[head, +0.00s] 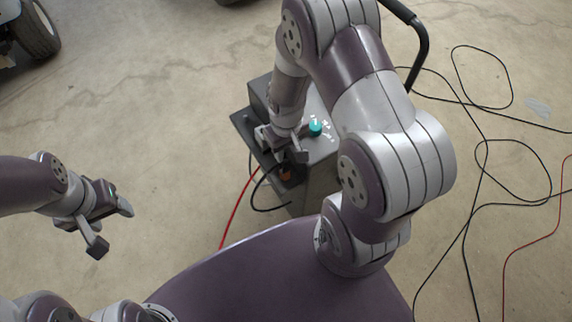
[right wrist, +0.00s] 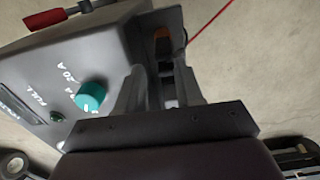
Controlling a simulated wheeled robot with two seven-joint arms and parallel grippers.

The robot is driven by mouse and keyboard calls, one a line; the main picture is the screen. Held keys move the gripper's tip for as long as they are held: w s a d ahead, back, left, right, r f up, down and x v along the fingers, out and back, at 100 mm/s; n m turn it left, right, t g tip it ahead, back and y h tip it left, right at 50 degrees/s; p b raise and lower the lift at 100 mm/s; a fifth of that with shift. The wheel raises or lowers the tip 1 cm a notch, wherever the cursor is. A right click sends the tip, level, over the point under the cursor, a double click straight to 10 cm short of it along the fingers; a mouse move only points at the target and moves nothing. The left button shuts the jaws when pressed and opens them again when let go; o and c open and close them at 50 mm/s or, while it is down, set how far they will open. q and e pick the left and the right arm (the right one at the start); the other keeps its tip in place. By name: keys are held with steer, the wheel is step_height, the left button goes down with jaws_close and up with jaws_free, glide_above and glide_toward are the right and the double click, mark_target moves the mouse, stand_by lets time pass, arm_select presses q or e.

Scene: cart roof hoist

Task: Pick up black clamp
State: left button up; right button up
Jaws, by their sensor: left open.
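My right gripper (head: 288,154) is low at the front of a grey charger box (head: 320,175), beside its top edge. In the right wrist view its two fingers (right wrist: 158,90) stand a little apart, with dark and grey parts between and beyond them. I cannot clearly make out the black clamp; it may be among these dark parts, largely hidden by the fingers. My left gripper (head: 111,228) is open and empty over bare floor.
The box carries a teal knob (head: 316,128), also in the right wrist view (right wrist: 91,96), and a red-handled part (right wrist: 48,18). A red cable (head: 237,208) runs to the floor. Black cables (head: 480,150) loop at right. A black handle bar (head: 420,45) rises behind my right arm.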

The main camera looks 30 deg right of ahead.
mark_target(285, 165)
steer(key=shift+a+f, duration=0.2)
steer(key=shift+f, duration=0.45)
steer(key=shift+a+f, duration=0.15)
steer(key=shift+f, duration=0.45)
step_height(285, 165, down, 4)
steer(key=shift+s+d+f+b, duration=0.1)
steer(key=shift+f+b, duration=0.15)
steer(key=shift+b, duration=0.4)
steer(key=shift+f, duration=0.4)
jaws_close()
arm_select(q)
steer(key=shift+a+f, duration=0.3)
steer(key=shift+f, duration=0.6)
arm_select(e)
steer(key=r+p, duration=0.3)
steer(key=p, duration=0.1)
steer(key=r+p, duration=0.2)
steer(key=shift+s+r, duration=0.25)
steer(key=shift+r, duration=0.1)
arm_select(q)
step_height(285, 165, up, 14)
steer(key=p, duration=0.8)
arm_select(e)
steer(key=s+r, duration=0.5)
steer(key=s, duration=0.6)
steer(key=shift+r, duration=0.2)
